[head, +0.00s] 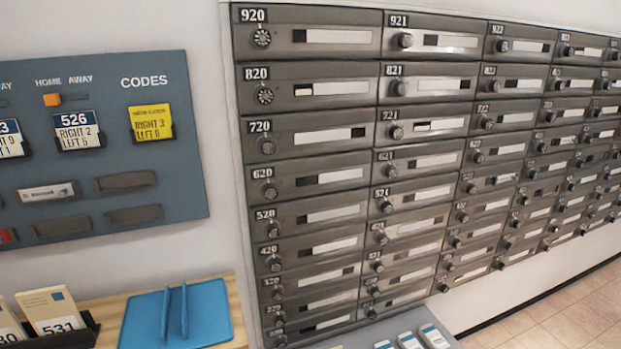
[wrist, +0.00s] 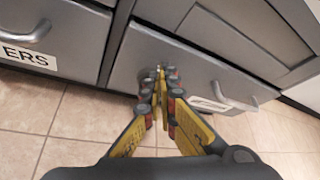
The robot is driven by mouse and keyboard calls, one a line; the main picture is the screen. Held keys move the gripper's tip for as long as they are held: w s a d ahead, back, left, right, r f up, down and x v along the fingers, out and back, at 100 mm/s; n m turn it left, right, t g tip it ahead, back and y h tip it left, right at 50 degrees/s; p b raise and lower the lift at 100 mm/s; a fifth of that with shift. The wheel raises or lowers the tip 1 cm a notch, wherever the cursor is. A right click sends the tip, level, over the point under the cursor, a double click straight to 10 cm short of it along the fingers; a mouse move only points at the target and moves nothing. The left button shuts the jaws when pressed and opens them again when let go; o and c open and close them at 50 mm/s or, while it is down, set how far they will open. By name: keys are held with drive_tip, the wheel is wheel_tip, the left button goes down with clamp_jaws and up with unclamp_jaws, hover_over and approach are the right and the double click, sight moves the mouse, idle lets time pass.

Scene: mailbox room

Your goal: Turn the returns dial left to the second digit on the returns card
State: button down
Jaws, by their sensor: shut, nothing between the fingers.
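No dial marked as the returns dial can be made out in either view. A yellow card (head: 150,122) under the CODES heading on the wall panel in the head view has a blurred top line; below it I read RIGHT 3 and LEFT 6. I cannot tell whether it is the returns card. My gripper (wrist: 161,75) shows in the wrist view, with its yellow fingers closed together and nothing between them. Its tips are in front of a grey drawer front (wrist: 195,62); I cannot tell whether they touch it. The fingers hide a small part of that front.
Numbered metal mailboxes (head: 330,130) with small dials fill the wall at right. A card marked 526 (head: 78,132) sits beside the yellow one. A blue tray (head: 210,318) lies on the wooden counter (head: 106,318). The wrist view shows drawer handles (wrist: 28,32) and tiled floor (wrist: 60,125).

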drive_tip(key=shift+f, duration=0.4)
idle(0.6)
drive_tip(key=shift+s+a+f, duration=0.1)
drive_tip(key=shift+s+a, duration=0.05)
drive_tip(key=shift+a, duration=0.05)
drive_tip(key=shift+s+a+f, duration=0.2)
drive_tip(key=shift+a+f, duration=0.1)
drive_tip(key=shift+a, duration=0.2)
drive_tip(key=shift+s+a+f, duration=0.2)
drive_tip(key=shift+a+f, duration=0.1)
drive_tip(key=shift+a, duration=0.15)
drive_tip(key=shift+a+r, duration=0.2)
idle(0.4)
drive_tip(key=s, duration=0.1)
drive_tip(key=s+d, duration=0.1)
drive_tip(key=s, duration=0.1)
drive_tip(key=s+d, duration=0.1)
drive_tip(key=s, duration=0.1)
drive_tip(key=shift+s+d+r, duration=0.2)
drive_tip(key=shift+r, duration=0.05)
